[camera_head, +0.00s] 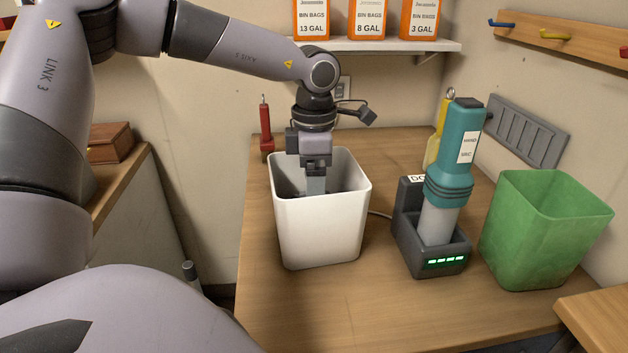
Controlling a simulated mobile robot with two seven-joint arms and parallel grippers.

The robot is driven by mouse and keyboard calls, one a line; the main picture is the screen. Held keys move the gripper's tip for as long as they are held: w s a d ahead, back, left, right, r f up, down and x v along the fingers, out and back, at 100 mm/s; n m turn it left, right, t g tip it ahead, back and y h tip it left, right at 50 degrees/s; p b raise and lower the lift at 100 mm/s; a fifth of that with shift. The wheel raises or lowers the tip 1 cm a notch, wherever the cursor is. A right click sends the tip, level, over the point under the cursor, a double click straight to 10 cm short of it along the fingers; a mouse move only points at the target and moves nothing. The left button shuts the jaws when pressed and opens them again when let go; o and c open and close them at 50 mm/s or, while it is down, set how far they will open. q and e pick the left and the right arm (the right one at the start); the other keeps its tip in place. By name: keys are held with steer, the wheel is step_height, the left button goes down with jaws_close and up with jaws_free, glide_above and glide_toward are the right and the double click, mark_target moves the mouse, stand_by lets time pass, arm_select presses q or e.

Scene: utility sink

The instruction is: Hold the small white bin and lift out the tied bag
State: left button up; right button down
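The small white bin (322,232) stands upright on the wooden counter, left of the middle. My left gripper (316,187) points straight down into the bin's open top, with its fingers below the rim level. The gap between the fingers does not show, so I cannot tell whether they are open or shut on something. The inside of the bin looks grey and shadowed. I cannot make out a tied bag in it; the gripper and the front wall hide much of the inside. My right gripper is not in view.
A teal hand vac (450,165) stands in a dark dock (408,230) right of the bin. A green bin (545,235) is further right. Orange bag boxes (368,20) sit on a shelf (395,46) above. The counter front (390,315) is clear.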

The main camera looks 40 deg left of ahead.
arm_select(q)
step_height(320, 180, up, 7)
steer(key=shift+r, duration=0.1)
stand_by(0.5)
steer(key=shift+s, duration=0.1)
